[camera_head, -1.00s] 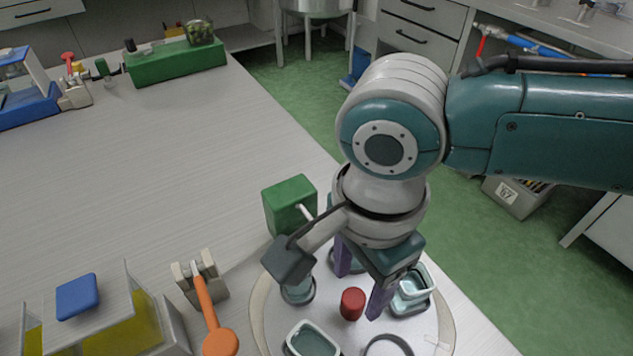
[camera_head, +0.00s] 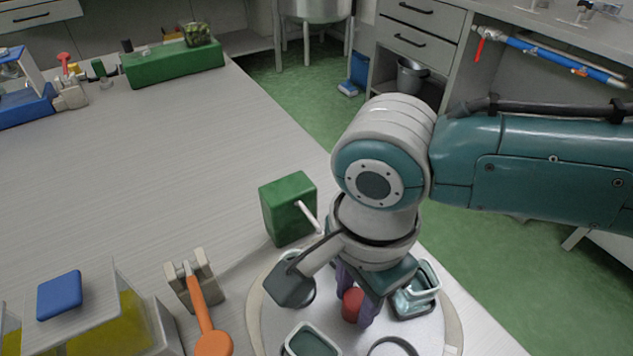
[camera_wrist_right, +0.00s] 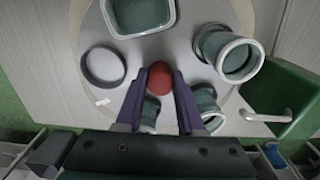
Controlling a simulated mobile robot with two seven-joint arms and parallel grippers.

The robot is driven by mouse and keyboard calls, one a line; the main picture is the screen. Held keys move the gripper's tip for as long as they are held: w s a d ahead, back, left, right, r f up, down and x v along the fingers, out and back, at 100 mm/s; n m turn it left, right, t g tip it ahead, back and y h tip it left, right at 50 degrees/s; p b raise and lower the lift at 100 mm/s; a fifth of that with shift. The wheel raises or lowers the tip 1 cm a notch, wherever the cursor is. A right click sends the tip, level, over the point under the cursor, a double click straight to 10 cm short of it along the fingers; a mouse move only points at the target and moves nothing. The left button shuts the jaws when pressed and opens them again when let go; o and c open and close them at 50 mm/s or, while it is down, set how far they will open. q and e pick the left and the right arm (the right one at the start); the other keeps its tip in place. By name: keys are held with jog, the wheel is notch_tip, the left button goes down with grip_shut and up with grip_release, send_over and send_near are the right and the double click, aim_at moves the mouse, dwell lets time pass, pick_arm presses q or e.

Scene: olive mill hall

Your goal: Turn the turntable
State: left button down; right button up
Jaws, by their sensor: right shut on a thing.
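The turntable (camera_head: 267,322) is a round, light grey disc with a beige rim at the table's near edge. A red knob (camera_head: 351,305) stands up from its middle. My right gripper (camera_head: 355,306) is over the turntable and shut on the red knob, one purple finger on each side. In the right wrist view the red knob (camera_wrist_right: 160,77) sits between the two fingertips (camera_wrist_right: 160,84). Teal-lined containers stand around it: one at the right (camera_head: 430,285) and one at the front (camera_head: 308,345). My left gripper is not in view.
A dark ring (camera_wrist_right: 103,67) lies on the turntable. A green block with a white crank (camera_head: 287,208) stands close behind it. An orange-handled lever (camera_head: 203,310) and a yellow-filled clear box (camera_head: 115,320) stand to the left. The table's middle is clear.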

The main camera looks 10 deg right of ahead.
grip_shut()
jog(key=n+p, duration=0.1)
jog(key=n, duration=0.1)
jog(key=shift+r+n, duration=0.1)
jog(key=shift+n, duration=0.2)
jog(key=n, duration=0.3)
jog(key=n+p, duration=0.1)
jog(key=n, duration=0.4)
jog(key=shift+n, duration=0.7)
jog(key=n, duration=0.4)
jog(key=shift+n, duration=0.4)
jog(key=n, duration=0.5)
